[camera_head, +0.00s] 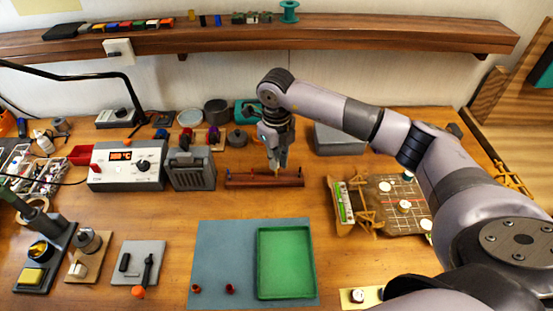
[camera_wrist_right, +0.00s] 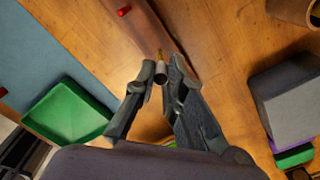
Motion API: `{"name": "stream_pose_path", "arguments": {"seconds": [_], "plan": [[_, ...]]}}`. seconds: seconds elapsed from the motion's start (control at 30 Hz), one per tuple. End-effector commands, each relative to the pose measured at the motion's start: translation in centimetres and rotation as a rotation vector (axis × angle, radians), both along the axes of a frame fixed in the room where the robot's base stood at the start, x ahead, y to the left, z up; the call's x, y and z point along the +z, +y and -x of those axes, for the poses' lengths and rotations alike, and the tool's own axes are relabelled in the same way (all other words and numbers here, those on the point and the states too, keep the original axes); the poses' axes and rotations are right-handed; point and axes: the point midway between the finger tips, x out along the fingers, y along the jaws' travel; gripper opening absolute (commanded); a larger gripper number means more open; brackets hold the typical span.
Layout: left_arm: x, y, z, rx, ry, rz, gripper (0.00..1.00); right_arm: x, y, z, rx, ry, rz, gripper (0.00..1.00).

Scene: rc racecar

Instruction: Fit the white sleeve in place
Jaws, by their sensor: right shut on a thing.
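My right gripper (camera_head: 275,163) is over the dark wooden bar (camera_head: 240,180) in the middle of the table. In the right wrist view its fingertips (camera_wrist_right: 161,77) are shut on a small pale grey-white cylinder, which I take for the white sleeve (camera_wrist_right: 161,72). A thin brass-coloured pin (camera_wrist_right: 160,54) shows just past the sleeve, at the bar (camera_wrist_right: 150,30). I cannot tell whether the sleeve touches the pin or is around it. A red piece (camera_wrist_right: 124,11) is on the bar farther along. My left gripper is not in view.
A green tray (camera_head: 286,262), empty, lies on a blue-grey mat (camera_head: 218,255) with two small red pieces (camera_head: 230,288). A white control unit (camera_head: 127,165) and a grey box (camera_head: 191,169) stand left of the bar. A grey case (camera_head: 339,139) stands behind right. Bare table surrounds the bar's front.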

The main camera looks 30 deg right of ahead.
Motion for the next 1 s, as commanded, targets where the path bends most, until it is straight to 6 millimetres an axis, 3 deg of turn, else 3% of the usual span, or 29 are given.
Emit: {"name": "stream_pose_path", "arguments": {"seconds": [0.53, 1.0], "plan": [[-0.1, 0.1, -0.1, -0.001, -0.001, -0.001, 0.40, -0.1, 0.0, 0.0, 0.000, 0.000, 0.000, 0.04], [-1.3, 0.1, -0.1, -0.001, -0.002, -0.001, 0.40, -1.6, 0.0, 0.0, 0.000, 0.000, 0.000, 0.04]]}}
